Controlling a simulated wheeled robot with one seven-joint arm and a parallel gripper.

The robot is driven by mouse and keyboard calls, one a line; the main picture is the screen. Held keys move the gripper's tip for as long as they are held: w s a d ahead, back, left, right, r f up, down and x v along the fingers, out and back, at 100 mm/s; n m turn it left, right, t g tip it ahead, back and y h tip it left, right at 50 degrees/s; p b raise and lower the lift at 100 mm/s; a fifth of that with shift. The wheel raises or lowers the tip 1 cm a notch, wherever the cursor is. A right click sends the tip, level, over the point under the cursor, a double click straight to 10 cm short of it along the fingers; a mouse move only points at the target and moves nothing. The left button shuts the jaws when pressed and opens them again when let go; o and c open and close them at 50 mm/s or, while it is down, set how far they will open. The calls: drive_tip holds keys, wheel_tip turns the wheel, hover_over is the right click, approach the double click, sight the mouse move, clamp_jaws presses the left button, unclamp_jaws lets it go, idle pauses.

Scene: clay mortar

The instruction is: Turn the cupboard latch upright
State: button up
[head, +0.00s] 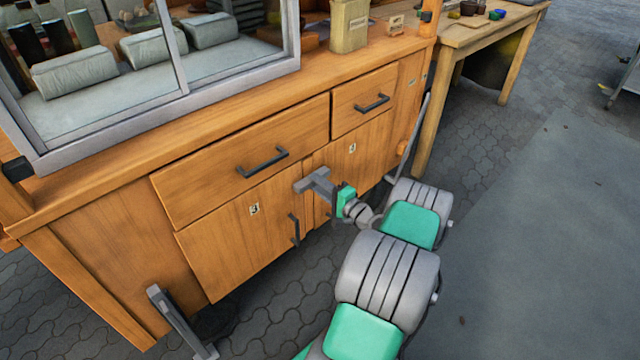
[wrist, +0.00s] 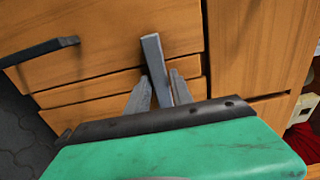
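The latch (head: 311,180) is a plain grey bar on the cupboard front, near the seam between the two doors below the drawers. In the head view it lies slanted, closer to level than upright. My gripper (head: 330,190) is right at it, and the fingers partly hide it. In the wrist view the latch (wrist: 155,62) runs between the two fingertips of my gripper (wrist: 159,82), one on each side and close to it. Whether they press on it or stand slightly apart cannot be told. The latch's pivot is hidden.
The wooden cupboard (head: 130,262) has drawers with dark handles, and a dark door handle (head: 294,230) is just below left of my gripper. A glass case (head: 150,90) stands on top. A wooden table (head: 470,38) is behind at the right. Open paving lies to the right.

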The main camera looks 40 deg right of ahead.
clamp_jaws()
drive_tip(key=shift+d, duration=0.1)
